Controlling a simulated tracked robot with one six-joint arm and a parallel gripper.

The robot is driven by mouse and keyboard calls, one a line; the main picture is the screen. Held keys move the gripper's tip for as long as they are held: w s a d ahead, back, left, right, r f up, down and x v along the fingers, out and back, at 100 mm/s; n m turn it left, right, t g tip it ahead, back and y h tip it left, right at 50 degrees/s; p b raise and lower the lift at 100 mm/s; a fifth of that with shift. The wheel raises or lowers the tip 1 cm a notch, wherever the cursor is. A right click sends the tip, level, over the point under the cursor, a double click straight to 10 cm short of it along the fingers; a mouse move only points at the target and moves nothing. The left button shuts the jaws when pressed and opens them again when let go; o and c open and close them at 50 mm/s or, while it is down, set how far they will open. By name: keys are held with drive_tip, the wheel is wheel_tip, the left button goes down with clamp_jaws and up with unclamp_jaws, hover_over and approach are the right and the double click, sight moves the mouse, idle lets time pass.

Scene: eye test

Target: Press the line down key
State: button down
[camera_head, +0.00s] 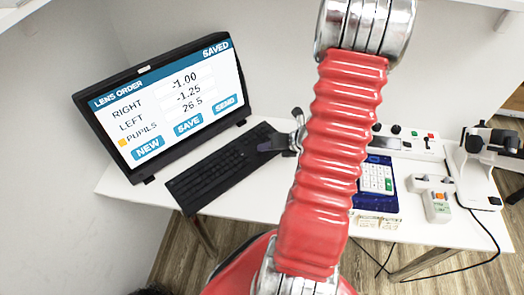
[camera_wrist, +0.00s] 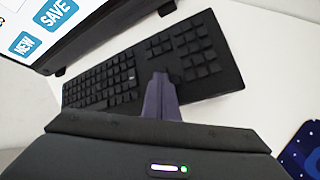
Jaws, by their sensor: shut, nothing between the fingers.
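The black keyboard (camera_head: 212,178) lies on the white desk in front of the monitor; it also fills the middle of the wrist view (camera_wrist: 100,88). The monitor screen (camera_head: 170,95) reads LENS ORDER, RIGHT -1.00, LEFT -1.25, PUPILS 26.5, with SAVED at top right. An orange marker (camera_head: 122,141) stands beside PUPILS. My gripper (camera_head: 266,147) is shut and empty at the keyboard's right part. In the wrist view its dark fingertips (camera_wrist: 160,78) point between the main keys and the number pad. They hide keys there; I cannot read a line down label or tell whether the tips touch.
Right of my arm are a blue mat (camera_head: 378,202) with a white keypad (camera_head: 376,179), a white panel with knobs (camera_head: 410,143), a small white device (camera_head: 437,205) and an optical instrument (camera_head: 480,160). A cable hangs off the desk's front edge.

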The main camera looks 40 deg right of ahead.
drive_tip(key=shift+r, duration=0.9)
drive_tip(key=shift+r, duration=0.1)
wheel_tip(320, 180, up, 5)
drive_tip(key=shift+f, duration=0.1)
idle(0.6)
drive_tip(key=shift+n, duration=0.3)
idle(0.5)
